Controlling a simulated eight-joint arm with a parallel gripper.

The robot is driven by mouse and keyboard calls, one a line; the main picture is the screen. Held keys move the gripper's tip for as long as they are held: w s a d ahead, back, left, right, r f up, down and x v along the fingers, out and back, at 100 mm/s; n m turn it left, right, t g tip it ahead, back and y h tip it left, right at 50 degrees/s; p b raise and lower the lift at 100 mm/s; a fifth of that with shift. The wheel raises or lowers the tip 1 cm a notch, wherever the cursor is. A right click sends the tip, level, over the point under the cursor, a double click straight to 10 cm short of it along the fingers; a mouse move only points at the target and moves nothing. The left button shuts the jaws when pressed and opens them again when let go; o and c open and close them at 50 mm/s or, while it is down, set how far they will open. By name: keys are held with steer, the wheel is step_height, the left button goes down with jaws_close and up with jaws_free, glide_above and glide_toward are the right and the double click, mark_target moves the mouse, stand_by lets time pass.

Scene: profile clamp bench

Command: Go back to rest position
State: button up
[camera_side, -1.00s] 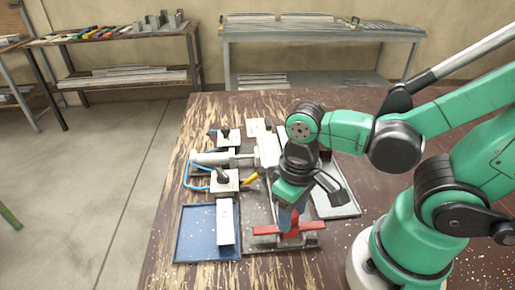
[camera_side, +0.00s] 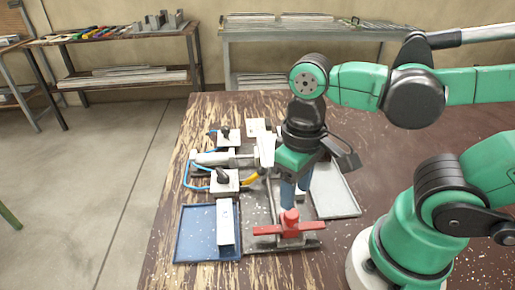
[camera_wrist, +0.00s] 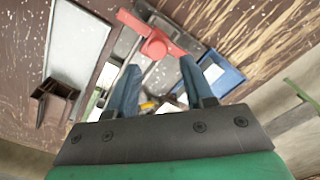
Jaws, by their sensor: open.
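My gripper (camera_side: 295,195) is in the middle of the side view, above the clamp fixture and just behind its red handle (camera_side: 290,221). Its two blue fingers are spread and nothing is between them. In the wrist view my gripper (camera_wrist: 160,85) also shows its fingers apart, with the red handle (camera_wrist: 152,44) beyond the tips. The handle sits on a grey base plate (camera_side: 258,208). A light metal profile (camera_side: 226,222) lies in the blue tray (camera_side: 193,235), left of the fixture.
A pale grey tray (camera_side: 335,192) lies right of the fixture. Clamp blocks with black knobs (camera_side: 224,178) and blue hoses stand at the left. The bench (camera_side: 330,265) is bare in front. Shelves (camera_side: 320,35) stand against the wall behind.

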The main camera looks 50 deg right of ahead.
steer(key=shift+w+d+t, duration=0.15)
steer(key=shift+w+t, duration=0.15)
steer(key=shift+w, duration=0.1)
steer(key=w+d+r+t, duration=0.2)
steer(key=w+d+t, duration=0.2)
steer(key=w+t, duration=0.2)
steer(key=shift+w+r+t, duration=0.15)
steer(key=shift+w+t, duration=0.15)
steer(key=shift+w, duration=0.65)
steer(key=shift+d, duration=0.1)
